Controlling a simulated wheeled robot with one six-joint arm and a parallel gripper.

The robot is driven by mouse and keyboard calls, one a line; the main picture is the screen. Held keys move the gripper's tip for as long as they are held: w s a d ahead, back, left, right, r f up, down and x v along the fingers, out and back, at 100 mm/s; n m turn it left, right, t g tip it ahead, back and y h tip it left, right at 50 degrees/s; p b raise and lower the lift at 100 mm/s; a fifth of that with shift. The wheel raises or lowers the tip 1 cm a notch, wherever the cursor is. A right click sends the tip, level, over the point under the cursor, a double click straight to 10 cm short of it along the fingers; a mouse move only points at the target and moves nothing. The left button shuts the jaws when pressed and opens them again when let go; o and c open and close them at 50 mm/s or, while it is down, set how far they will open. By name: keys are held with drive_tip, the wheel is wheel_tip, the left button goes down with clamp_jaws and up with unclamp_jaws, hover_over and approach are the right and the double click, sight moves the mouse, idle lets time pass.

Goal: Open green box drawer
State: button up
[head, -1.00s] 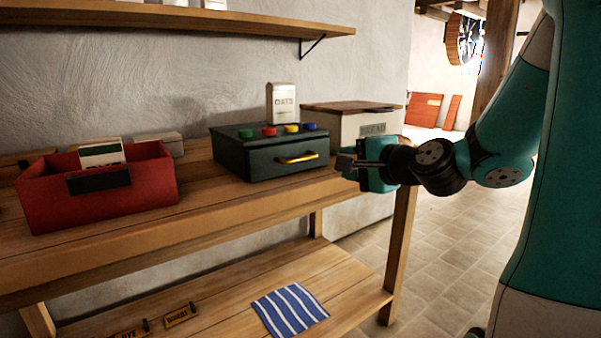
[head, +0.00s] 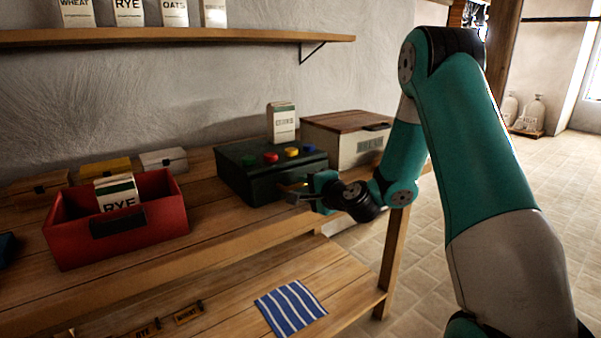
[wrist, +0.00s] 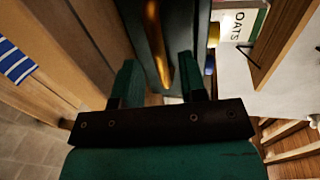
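The dark green box (head: 244,178) stands on the workbench in the head view, with red, green, yellow and blue knobs on top. Its drawer front faces my gripper (head: 299,193), which partly covers it; the drawer looks shut. In the wrist view the brass drawer handle (wrist: 158,45) runs lengthwise just ahead of and between the two fingers of my gripper (wrist: 160,75). The fingers are apart with nothing held between them. I cannot tell whether they touch the handle.
A red bin (head: 120,225) with a RYE packet (head: 118,194) stands left on the bench. A striped cloth (head: 290,307) lies on the lower shelf.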

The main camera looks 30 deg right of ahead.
sight(302, 186)
drive_tip(key=shift+p+x, duration=0.65)
drive_tip(key=shift+x, duration=0.95)
drive_tip(key=shift+c, duration=0.3)
clamp_jaws()
